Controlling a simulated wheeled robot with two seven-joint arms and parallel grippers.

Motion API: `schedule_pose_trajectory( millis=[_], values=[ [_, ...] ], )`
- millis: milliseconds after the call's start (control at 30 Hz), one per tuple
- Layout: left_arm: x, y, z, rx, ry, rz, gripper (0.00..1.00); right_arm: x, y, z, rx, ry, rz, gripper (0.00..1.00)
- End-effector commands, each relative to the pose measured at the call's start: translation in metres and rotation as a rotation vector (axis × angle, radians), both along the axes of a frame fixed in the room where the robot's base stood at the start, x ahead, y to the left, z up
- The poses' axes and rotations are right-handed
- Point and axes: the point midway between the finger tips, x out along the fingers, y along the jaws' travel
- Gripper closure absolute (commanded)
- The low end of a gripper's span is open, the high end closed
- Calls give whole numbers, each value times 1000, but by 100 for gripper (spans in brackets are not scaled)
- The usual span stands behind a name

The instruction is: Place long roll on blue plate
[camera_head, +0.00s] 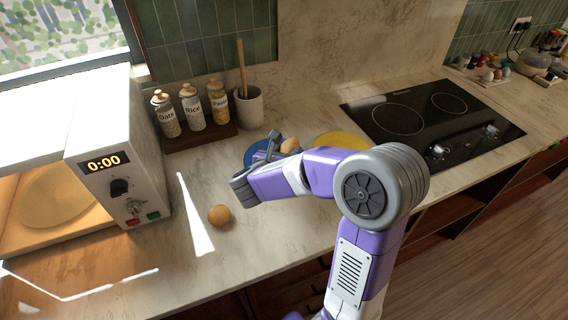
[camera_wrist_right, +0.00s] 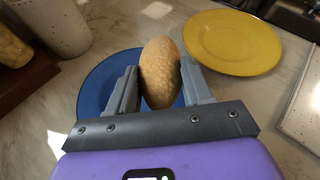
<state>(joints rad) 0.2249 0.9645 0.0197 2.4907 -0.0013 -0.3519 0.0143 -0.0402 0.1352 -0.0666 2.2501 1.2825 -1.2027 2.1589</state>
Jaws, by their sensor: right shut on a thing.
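The long roll (camera_wrist_right: 160,74), brown and oval, sits between the two fingers of my right gripper (camera_wrist_right: 161,88), which is shut on it. The blue plate (camera_wrist_right: 97,88) lies on the counter below and behind the gripper, partly hidden by the fingers and roll. In the head view the roll (camera_head: 290,146) shows at my right gripper (camera_head: 275,143), over the right part of the blue plate (camera_head: 252,149). I cannot tell whether the roll touches the plate. My left gripper is not in view.
A yellow plate (camera_head: 343,139) lies to the right of the blue one. A round roll (camera_head: 219,215) sits on the counter nearer the front. Jars on a wooden stand (camera_head: 203,136) and a utensil pot (camera_head: 248,108) stand behind. A microwave (camera_head: 118,150) is at left, a cooktop (camera_head: 433,119) at right.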

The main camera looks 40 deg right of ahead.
Motion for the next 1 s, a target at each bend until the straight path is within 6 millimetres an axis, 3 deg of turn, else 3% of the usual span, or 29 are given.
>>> schedule_pose_trajectory(
  millis=[267, 867, 900, 1000],
  values=[
    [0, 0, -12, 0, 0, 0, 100, 0, 0, -36, 1, 3, 0, 90],
    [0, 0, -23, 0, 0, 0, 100, 0, 0, -43, 1, -2, 0, 90],
    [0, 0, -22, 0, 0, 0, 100, 0, 0, -43, 2, -1, 0, 47],
    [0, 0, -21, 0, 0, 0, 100, 0, 0, -42, 2, -1, 0, 32]
  ],
)
